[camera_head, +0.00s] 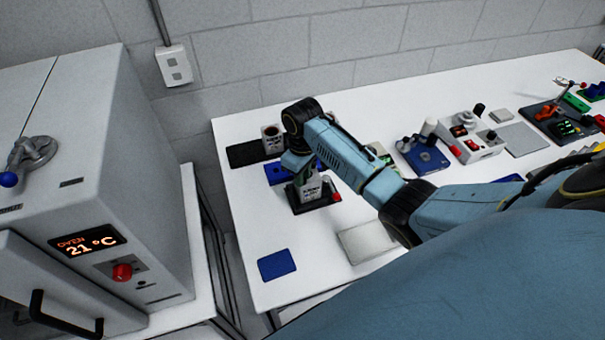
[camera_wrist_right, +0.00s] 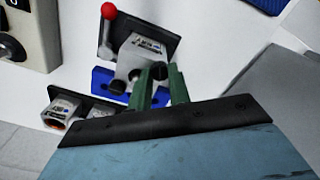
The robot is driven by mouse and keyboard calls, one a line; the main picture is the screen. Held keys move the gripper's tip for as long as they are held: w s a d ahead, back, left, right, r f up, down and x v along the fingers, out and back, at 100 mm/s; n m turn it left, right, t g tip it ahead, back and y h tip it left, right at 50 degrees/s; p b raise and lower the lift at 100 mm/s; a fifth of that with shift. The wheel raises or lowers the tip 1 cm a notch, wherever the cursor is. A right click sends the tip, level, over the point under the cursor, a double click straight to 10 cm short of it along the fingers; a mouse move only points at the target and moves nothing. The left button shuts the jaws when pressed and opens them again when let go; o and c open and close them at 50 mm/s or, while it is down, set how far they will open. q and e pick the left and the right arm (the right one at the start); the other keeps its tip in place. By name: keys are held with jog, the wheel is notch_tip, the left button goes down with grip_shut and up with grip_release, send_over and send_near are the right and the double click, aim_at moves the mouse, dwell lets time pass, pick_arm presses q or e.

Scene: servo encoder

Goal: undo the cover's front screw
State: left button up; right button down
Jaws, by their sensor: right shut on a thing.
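The grey servo unit (camera_head: 307,190) with a white label stands on a dark base with a red-knobbed lever (camera_head: 336,197). Most of that part is hidden between the fingers. In the head view my right gripper (camera_head: 297,164) is partly hidden by its own wrist. My left gripper is not in view.
A blue fixture (camera_head: 280,174) lies behind the unit, with a black tray (camera_head: 243,155) and grey housing (camera_head: 271,138) beyond. A blue mat (camera_head: 277,264) and grey plate (camera_head: 367,242) lie nearer. The oven (camera_head: 120,180) stands left.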

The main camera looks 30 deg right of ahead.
jog(key=n, duration=0.7)
jog(key=shift+s+f, duration=0.1)
jog(key=n, duration=1.6)
jog(key=shift+n, duration=0.3)
jog(key=n, duration=0.3)
jog(key=shift+s+f+n, duration=0.1)
jog(key=shift+n, duration=0.2)
jog(key=n+b, duration=0.1)
jog(key=n, duration=0.2)
jog(key=shift+n, duration=0.3)
jog(key=shift+f+n+b, duration=0.1)
jog(key=shift+n+b, duration=0.35)
jog(key=shift+n, duration=0.55)
jog(key=shift+n+b, duration=0.6)
jog(key=shift+b, duration=0.05)
jog(key=n+b, duration=0.3)
jog(key=b, duration=0.5)
jog(key=shift+f+b, duration=0.15)
jog(key=shift+b, duration=0.25)
jog(key=shift+r+n+b, duration=0.2)
jog(key=shift+n+b, duration=0.3)
jog(key=shift+b, duration=0.6)
